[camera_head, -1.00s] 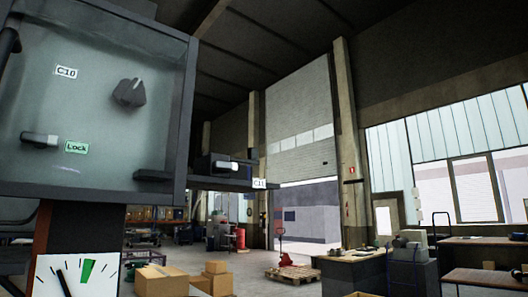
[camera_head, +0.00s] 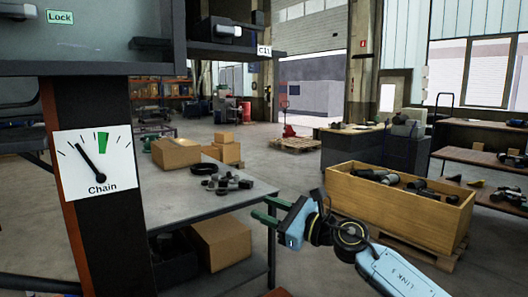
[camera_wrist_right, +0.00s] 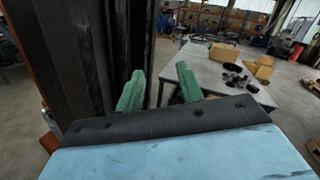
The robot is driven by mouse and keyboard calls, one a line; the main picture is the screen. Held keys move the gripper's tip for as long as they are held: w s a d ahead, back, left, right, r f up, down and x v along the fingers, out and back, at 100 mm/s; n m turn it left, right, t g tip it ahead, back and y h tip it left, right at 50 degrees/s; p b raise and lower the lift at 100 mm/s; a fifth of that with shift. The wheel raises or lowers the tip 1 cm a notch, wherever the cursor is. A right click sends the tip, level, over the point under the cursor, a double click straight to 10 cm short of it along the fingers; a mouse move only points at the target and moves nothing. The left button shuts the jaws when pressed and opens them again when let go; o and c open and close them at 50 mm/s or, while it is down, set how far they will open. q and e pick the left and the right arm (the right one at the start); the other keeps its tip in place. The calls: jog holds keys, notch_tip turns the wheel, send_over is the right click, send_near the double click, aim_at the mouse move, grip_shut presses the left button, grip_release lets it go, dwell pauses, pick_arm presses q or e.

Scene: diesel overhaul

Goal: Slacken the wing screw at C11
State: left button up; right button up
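The C11 label (camera_head: 265,51) is on the end of a dark bracket at the upper middle of the head view. Just left of it, a dark fitting with a light grey wing-like part (camera_head: 232,31) sits on the bracket; I take this for the wing screw. My right gripper (camera_head: 263,209) has green fingers and is well below and in front of the label, touching nothing. In the right wrist view its two fingers (camera_wrist_right: 160,74) stand apart with nothing between them. The wing screw does not show there. My left gripper is not in view.
A dark post with a Chain gauge (camera_head: 95,163) stands at left, below the panel with the Lock label (camera_head: 60,17). A grey table (camera_head: 185,203) holds a carton and dark parts. A wooden crate (camera_head: 395,208) of parts stands at right, behind my right arm.

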jog(key=s+a+r+n+t+h+b, duration=0.1)
jog(key=s+r, duration=0.4)
jog(key=r, duration=0.7)
jog(key=s+a+r+n+t+h+b, duration=0.1)
jog(key=s+r+n, duration=0.4)
jog(key=r, duration=0.7)
jog(key=s+a+r+n+t+h+b, duration=0.1)
jog(key=s+r+n+h+b, duration=0.2)
jog(key=r, duration=0.9)
jog(key=shift+s+a+n+t+b, duration=0.2)
jog(key=shift+s+n+t+b, duration=0.3)
jog(key=shift+s+b, duration=0.55)
jog(key=shift+w+a+r+p, duration=0.2)
jog(key=shift+w+a+p, duration=0.1)
jog(key=shift+w+p, duration=0.3)
jog(key=shift+a, duration=0.1)
jog(key=shift+f, duration=0.1)
